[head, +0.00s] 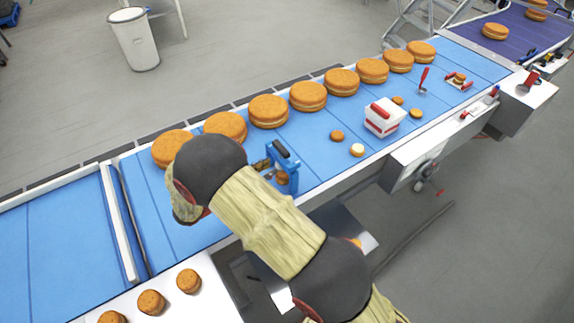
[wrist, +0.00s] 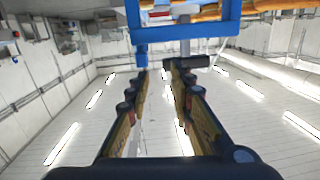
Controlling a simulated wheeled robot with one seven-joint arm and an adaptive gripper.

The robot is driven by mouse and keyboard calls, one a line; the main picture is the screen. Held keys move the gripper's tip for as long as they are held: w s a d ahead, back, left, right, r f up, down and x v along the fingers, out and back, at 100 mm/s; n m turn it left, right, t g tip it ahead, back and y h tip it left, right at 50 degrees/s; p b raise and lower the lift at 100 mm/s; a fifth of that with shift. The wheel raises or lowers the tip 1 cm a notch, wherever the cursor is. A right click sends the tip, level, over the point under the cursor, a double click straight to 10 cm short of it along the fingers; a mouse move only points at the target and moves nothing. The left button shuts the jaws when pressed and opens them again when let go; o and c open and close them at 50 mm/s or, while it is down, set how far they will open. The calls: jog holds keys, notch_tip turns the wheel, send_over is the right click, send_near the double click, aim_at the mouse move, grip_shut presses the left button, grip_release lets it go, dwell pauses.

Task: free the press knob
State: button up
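A blue press frame (head: 284,166) stands on the blue belt beside my arm, with a dark bar on top and small orange rounds at its base. My gripper (head: 262,166) is at its left side, mostly hidden by my arm. In the wrist view the two fingers (wrist: 160,72) are apart, with a gap between them and nothing clearly held. The blue frame (wrist: 188,30) crosses the top there, beyond the fingertips. A grey stem with a dark cap (wrist: 190,62), perhaps the knob, shows by the right fingertip. I cannot tell whether they touch.
A row of large filled rounds (head: 308,96) lines the belt's far side. A white box with a red handle (head: 384,117), small rounds (head: 357,150) and a red-handled tool (head: 423,79) lie to the right. Several small rounds (head: 151,302) sit on a white surface at lower left.

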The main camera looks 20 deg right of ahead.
aim_at(287, 167)
jog(key=shift+g+h, duration=0.4)
jog(key=shift+h, duration=0.2)
jog(key=shift+d+f, duration=0.2)
jog(key=shift+d, duration=1.6)
jog(key=shift+d+f, duration=0.15)
jog(key=shift+d, duration=1.65)
jog(key=shift+c, duration=0.4)
grip_shut()
